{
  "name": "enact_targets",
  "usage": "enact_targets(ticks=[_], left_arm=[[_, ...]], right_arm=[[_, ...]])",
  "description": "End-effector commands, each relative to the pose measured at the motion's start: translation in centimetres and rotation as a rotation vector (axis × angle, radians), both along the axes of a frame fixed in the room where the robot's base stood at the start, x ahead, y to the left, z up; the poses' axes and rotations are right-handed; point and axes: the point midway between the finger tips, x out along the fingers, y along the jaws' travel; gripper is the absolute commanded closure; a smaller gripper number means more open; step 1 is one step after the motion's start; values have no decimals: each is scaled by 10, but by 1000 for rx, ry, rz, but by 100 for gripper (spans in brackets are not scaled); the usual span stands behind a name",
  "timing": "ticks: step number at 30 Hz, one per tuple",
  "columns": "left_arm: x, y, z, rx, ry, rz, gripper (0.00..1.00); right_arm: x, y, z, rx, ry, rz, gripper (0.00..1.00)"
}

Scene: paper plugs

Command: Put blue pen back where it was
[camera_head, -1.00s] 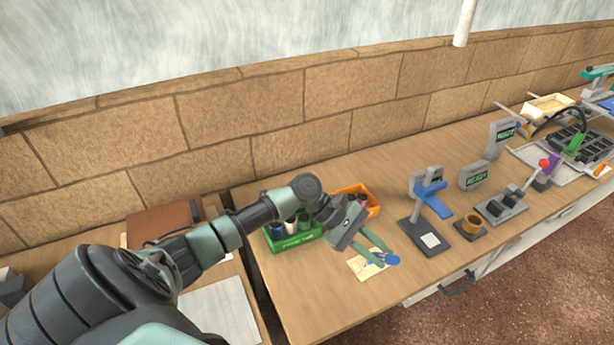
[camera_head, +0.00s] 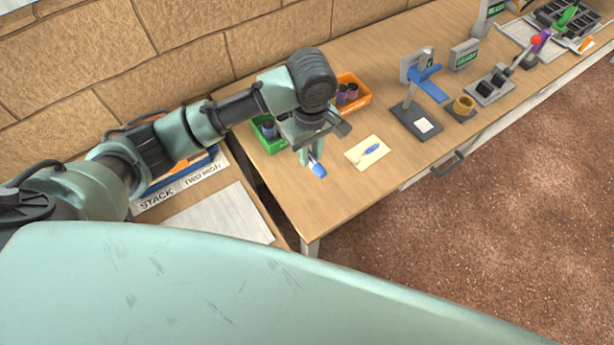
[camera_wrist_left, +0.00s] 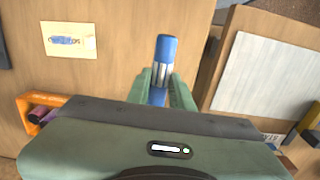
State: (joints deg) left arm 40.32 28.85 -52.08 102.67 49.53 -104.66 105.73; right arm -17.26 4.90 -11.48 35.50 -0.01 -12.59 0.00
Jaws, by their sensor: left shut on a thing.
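My left gripper (camera_head: 308,164) is shut on the blue pen (camera_head: 318,170), a short thick cylinder with a blue end. In the left wrist view the blue pen (camera_wrist_left: 165,58) sticks out between the fingertips (camera_wrist_left: 163,88), with a pale band around its middle. The gripper holds it over the left part of the wooden bench (camera_head: 345,200), left of a cream card (camera_head: 380,158) with a blue pen-shaped mark. The card (camera_wrist_left: 88,44) also shows in the left wrist view. My right gripper is not in view.
A green bin (camera_head: 274,146), partly hidden by my arm, and an orange bin (camera_head: 362,94) with dark purple cylinders stand behind. A stand with a blue arm (camera_head: 428,84) is to the right. A lower table with a white sheet (camera_head: 222,215) lies left, across a gap.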

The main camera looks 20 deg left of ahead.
Motion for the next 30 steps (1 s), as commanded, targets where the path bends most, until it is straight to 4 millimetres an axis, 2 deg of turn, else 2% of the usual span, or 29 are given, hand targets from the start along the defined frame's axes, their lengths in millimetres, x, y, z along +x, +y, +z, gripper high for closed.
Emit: enact_targets(ticks=[3, 9, 14, 22, 30], left_arm=[[-1, 1, -32, 2, 5, 3, 100], [-1, 1, -74, 1, 2, 1, 100], [0, 0, -87, -1, 0, 1, 100], [0, 0, -124, -1, 1, 1, 100], [0, 0, -129, -2, -1, 0, 100]], right_arm=[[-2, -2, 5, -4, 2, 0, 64], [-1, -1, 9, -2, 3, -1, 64], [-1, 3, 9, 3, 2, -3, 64], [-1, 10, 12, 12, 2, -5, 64], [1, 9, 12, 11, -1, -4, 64]])
